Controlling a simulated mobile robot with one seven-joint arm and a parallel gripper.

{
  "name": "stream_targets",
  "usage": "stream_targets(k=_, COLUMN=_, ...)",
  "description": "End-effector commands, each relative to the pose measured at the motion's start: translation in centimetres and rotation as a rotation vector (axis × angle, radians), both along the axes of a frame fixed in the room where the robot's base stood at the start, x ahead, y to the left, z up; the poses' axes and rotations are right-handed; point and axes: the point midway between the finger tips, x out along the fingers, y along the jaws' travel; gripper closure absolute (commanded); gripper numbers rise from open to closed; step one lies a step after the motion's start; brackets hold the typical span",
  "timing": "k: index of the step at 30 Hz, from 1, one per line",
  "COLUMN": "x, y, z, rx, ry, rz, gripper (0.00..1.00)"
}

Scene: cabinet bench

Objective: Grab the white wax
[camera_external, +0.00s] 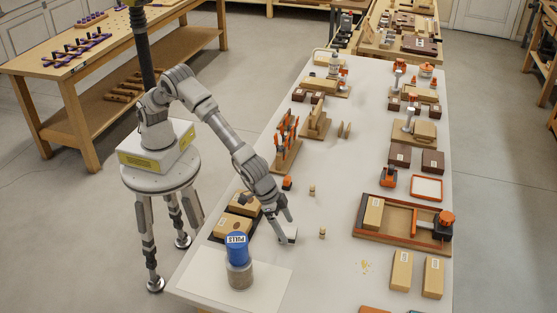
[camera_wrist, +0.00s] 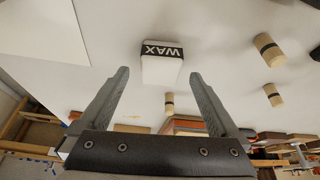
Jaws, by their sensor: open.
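The white wax (camera_wrist: 162,70) is a small white block with a black band lettered WAX. In the wrist view it sits just beyond and between my fingertips, with its label upside down. My gripper (camera_wrist: 158,74) is open, with a grey finger on each side and nothing held. In the external view the white wax (camera_external: 291,234) stands on the white bench top, right at the tips of my gripper (camera_external: 283,227), which points down at it. I cannot tell whether a fingertip touches it.
A blue-lidded jar (camera_external: 238,262) stands on a pale sheet to the left front. Small wooden pegs (camera_external: 322,233) stand to the right of the wax. A framed tray (camera_external: 371,238) lies farther right. Wooden blocks (camera_external: 243,204) lie left of my gripper. The bench centre is mostly clear.

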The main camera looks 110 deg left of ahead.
Motion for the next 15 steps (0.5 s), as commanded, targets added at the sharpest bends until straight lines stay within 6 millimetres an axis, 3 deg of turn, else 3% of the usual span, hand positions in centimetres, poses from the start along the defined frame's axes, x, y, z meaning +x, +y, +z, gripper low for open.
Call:
stream_targets(k=4, x=0.7, y=0.2, z=-2.5, rx=0.001, ry=0.002, rz=0.000, gripper=0.03)
stream_targets(k=12, x=1.0, y=0.1, z=-2.8, rx=-0.001, ry=0.000, rz=0.000, gripper=0.03)
stream_targets(k=15, x=1.0, y=0.1, z=-2.8, rx=0.000, ry=0.000, rz=0.000, gripper=0.19)
